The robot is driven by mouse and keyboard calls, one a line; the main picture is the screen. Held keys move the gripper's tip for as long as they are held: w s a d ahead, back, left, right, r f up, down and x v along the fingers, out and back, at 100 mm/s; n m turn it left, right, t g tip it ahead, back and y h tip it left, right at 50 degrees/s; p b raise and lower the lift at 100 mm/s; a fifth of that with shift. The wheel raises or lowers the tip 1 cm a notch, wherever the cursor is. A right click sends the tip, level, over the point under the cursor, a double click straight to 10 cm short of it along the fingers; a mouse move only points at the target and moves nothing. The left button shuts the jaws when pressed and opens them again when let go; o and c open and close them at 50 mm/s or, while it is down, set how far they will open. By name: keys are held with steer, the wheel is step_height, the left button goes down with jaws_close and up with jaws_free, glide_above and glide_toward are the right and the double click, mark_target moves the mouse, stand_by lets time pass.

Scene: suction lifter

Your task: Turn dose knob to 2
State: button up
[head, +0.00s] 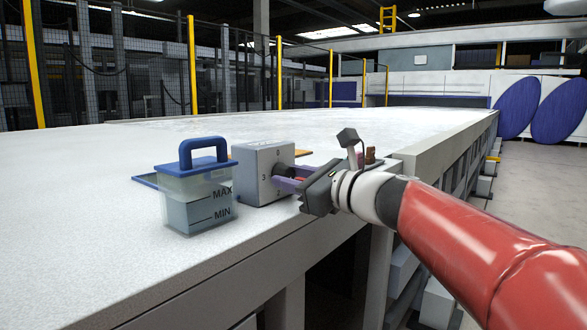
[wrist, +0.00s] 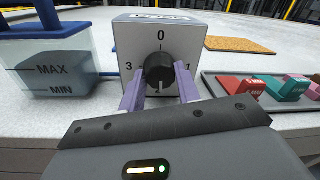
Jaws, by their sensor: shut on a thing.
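The dose knob (wrist: 159,70) is a black round knob on the front of a grey box (wrist: 140,35), which also shows in the head view (head: 255,165). Numerals 0 at top, 1 at right, 3 at left and a partly hidden 2 at the bottom ring the knob. My gripper (wrist: 160,85) has its purple fingers on either side of the knob, shut on it; it also shows in the head view (head: 284,180). The knob's pointer direction is hard to make out.
A clear container (head: 195,200) with a blue handled lid and MAX and MIN marks stands left of the box. A dark tray (wrist: 218,86) with red, teal and purple pieces lies at right, before a cork mat (wrist: 240,44). The table's front edge is close.

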steer(key=shift+f+m, duration=0.1)
steer(key=shift+m, duration=0.3)
steer(key=o, duration=1)
steer(key=shift+c, duration=0.2)
steer(key=v, duration=0.7)
steer(key=shift+s+d, duration=0.2)
steer(key=shift+d, duration=0.15)
